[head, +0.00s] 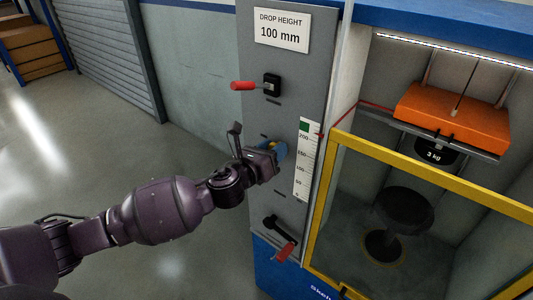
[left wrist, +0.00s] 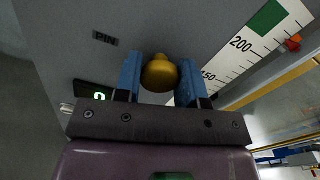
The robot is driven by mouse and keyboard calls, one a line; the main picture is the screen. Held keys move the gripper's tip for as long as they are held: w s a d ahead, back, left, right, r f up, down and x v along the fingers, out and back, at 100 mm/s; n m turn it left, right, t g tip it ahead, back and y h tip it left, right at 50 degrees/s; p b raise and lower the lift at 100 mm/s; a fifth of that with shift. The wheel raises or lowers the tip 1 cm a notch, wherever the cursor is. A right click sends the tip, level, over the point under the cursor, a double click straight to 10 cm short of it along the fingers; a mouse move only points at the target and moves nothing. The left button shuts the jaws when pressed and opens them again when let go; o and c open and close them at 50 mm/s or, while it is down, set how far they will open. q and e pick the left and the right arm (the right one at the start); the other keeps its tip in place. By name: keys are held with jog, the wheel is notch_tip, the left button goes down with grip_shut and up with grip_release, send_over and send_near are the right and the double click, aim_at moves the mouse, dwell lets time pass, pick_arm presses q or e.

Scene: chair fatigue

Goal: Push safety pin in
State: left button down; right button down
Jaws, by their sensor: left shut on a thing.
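The safety pin shows in the left wrist view as a round yellow knob (left wrist: 159,75) on the grey panel, below the word PIN. My left gripper (left wrist: 162,80) has its two blue fingers on either side of the knob and is shut on it. In the head view my left gripper (head: 276,152) is at the middle of the grey panel (head: 262,115), left of the height scale, and mostly covers the knob. How deep the pin sits cannot be told. My right gripper is not in view.
A red-handled lever (head: 243,86) sticks out above my gripper, and another red handle (head: 285,251) is below. The white scale (head: 307,160) is close on the right. A yellow-framed guard (head: 430,172) fronts a chamber with an orange block (head: 455,112) and a black stool (head: 404,210).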

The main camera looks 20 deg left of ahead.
pick_arm(q)
jog(key=shift+w+r, duration=0.1)
jog(key=shift+w, duration=0.05)
jog(key=c, duration=1)
grip_release()
jog(key=o, duration=0.3)
jog(key=shift+w+d, duration=0.15)
jog(key=v, duration=1.1)
jog(key=shift+b, duration=0.45)
